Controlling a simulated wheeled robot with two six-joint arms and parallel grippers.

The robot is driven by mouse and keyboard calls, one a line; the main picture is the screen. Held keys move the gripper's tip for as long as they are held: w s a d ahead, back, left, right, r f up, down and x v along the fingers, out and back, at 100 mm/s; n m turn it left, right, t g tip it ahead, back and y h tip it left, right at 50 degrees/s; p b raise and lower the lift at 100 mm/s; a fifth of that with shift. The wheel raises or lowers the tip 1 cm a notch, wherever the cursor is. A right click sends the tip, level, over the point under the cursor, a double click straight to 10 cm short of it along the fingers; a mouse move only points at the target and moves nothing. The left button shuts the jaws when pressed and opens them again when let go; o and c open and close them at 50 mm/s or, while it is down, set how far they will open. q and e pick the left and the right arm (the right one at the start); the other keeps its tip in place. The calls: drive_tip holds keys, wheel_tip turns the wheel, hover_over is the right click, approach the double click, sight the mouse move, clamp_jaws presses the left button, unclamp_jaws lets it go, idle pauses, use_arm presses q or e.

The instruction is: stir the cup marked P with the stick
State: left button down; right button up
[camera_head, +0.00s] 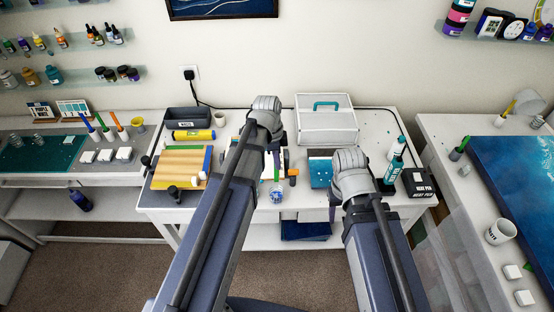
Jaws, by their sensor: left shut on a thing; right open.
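A small clear cup (276,194) with blue at its base stands near the front edge of the white table; its marking is too small to read. My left gripper (276,150) is mostly hidden behind its own wrist. I cannot tell whether the stick's lower end is inside the cup. My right gripper (334,200) is open, to the right of the cup near the front edge, and partly hidden by its wrist.
A striped wooden board (180,168) and a yellow roll (193,135) lie to the left. A white box with a teal handle (327,126) stands behind. A teal bottle (395,165) and a black heat pen box (418,183) are on the right. An orange-capped item (293,177) stands near the cup.

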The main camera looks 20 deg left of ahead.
sight(277, 181)
use_arm(q)
drive_tip(key=shift+f+b, duration=5.5)
drive_tip(key=shift+f, duration=0.15)
drive_tip(key=shift+d, duration=0.15)
